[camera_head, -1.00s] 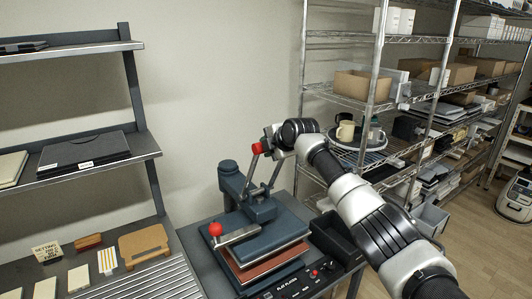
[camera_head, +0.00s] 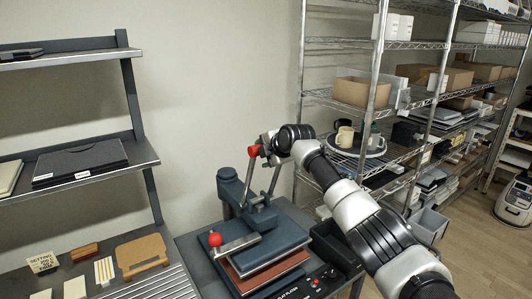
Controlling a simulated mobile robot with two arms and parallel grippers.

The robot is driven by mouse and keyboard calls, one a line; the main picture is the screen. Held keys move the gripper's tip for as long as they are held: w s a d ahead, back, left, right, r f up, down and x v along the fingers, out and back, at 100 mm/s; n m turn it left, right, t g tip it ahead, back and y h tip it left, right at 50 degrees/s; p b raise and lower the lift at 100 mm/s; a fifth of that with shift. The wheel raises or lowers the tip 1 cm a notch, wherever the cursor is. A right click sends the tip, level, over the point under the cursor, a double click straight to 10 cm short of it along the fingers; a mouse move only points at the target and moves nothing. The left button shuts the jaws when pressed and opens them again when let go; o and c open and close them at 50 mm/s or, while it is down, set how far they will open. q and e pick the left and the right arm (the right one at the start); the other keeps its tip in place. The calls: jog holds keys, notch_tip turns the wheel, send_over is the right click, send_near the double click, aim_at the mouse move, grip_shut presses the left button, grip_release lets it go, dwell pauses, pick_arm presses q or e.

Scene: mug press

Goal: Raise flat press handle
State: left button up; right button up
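The flat press (camera_head: 262,243) is dark blue, with a brown layer between its upper and lower plates. It stands on a dark table at the bottom centre. Its handle (camera_head: 254,150) has a red grip and stands raised on two grey lever arms above the press. My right gripper (camera_head: 266,143) is at the red grip, at the end of the white and black arm from the right. Its fingers are too small and partly hidden to tell whether they are closed on it. My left gripper is not in view.
A lever with a red ball knob (camera_head: 215,239) sticks out at the press's left. A dark open bin (camera_head: 336,245) stands right of the press. A grey shelf unit (camera_head: 140,115) is at left, and a loaded wire rack (camera_head: 385,100) at right.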

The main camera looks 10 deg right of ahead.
jog(key=shift+s+r, duration=0.1)
jog(key=shift+r, duration=0.05)
jog(key=shift+b+v, duration=0.5)
jog(key=shift+v, duration=0.35)
jog(key=b+v, duration=0.3)
jog(key=v, duration=0.5)
jog(key=shift+s+r, duration=0.25)
jog(key=shift+s, duration=0.05)
jog(key=shift+d, duration=0.15)
